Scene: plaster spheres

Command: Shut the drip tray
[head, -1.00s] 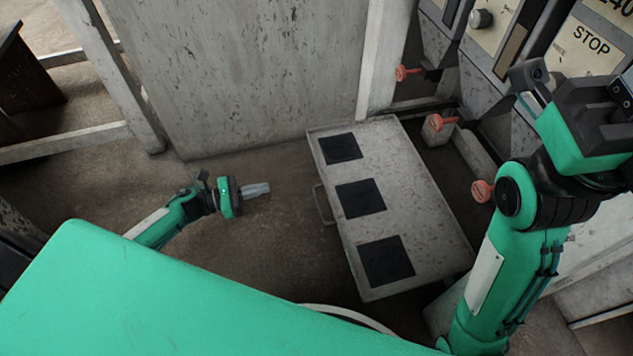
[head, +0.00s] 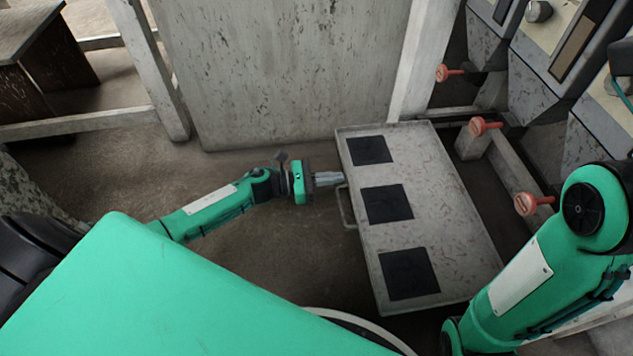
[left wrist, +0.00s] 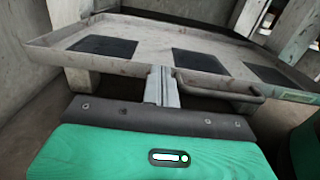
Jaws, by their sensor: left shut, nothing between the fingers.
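The drip tray (head: 440,193) is a pale, speckled metal tray with a low rim and three dark square patches. It stands pulled out from the machine, with a bar handle (head: 345,207) on its left side in the head view. My left gripper (head: 341,178) is shut and empty, its fingertips close to the tray's front edge near the handle. In the left wrist view the fingers (left wrist: 161,86) point at the tray front, just left of the handle (left wrist: 221,87). I cannot tell whether they touch it. My right gripper is out of view.
The machine's panels (head: 560,50) stand at the upper right, with several red knobs (head: 526,203) below. A wall panel (head: 285,70) and a white post (head: 413,60) rise behind the tray. A dark wooden table (head: 40,50) is at the upper left. The floor left of the tray is clear.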

